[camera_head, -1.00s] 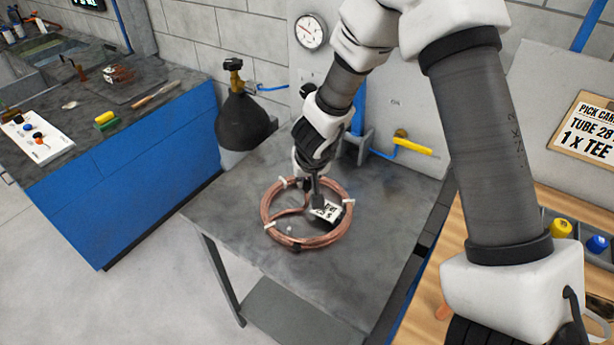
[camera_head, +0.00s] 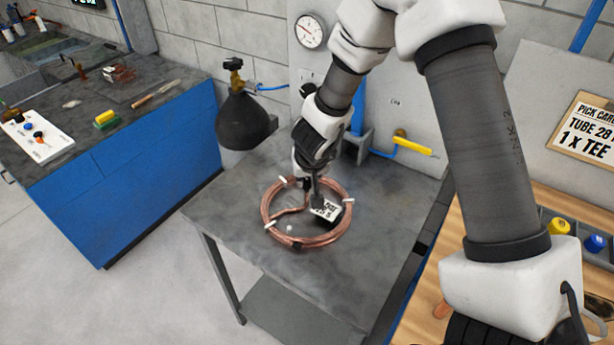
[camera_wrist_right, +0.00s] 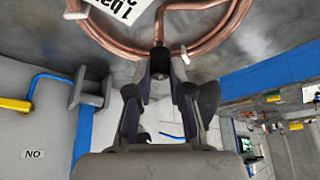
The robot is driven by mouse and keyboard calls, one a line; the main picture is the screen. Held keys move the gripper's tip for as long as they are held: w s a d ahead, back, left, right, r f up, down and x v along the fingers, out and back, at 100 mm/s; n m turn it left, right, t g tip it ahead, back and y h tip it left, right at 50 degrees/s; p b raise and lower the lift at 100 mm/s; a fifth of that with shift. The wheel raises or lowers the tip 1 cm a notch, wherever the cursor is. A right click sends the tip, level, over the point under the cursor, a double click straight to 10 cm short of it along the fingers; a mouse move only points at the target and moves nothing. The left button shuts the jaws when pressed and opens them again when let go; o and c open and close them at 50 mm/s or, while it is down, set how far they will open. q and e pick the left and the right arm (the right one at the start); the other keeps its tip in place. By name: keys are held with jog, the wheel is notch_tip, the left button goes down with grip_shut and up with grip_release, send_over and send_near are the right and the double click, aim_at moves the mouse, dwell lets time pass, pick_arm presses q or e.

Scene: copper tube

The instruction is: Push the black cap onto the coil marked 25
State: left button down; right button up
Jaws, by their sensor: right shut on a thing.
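A copper coil (camera_head: 341,230) bound with pale ties lies on the grey metal table (camera_head: 235,225). A white tag (camera_head: 326,209) lies within its ring, its print only partly readable, so I cannot confirm the 25. My right gripper (camera_head: 316,196) reaches down over the coil's far side. In the right wrist view, my right gripper (camera_wrist_right: 160,70) is shut on a small black cap (camera_wrist_right: 159,46), mostly hidden between the fingertips. The cap is in line with the coil's free tube end (camera_wrist_right: 160,22) and seems to meet it; how far on it sits cannot be told. My left gripper is out of view.
A dark tank (camera_head: 245,118) with a valve stands behind the table. A yellow-handled valve (camera_head: 412,145) and a pressure gauge (camera_head: 310,32) are on the wall side. A blue bench (camera_head: 150,165) stands left. The table's front left is clear.

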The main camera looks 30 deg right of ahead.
aim_at(308, 187)
jog(key=shift+p, duration=0.3)
jog(key=shift+f+b, duration=1.35)
jog(key=shift+f, duration=0.45)
jog(key=o, duration=0.8)
jog(key=shift+c, duration=0.2)
jog(key=v, duration=1.2)
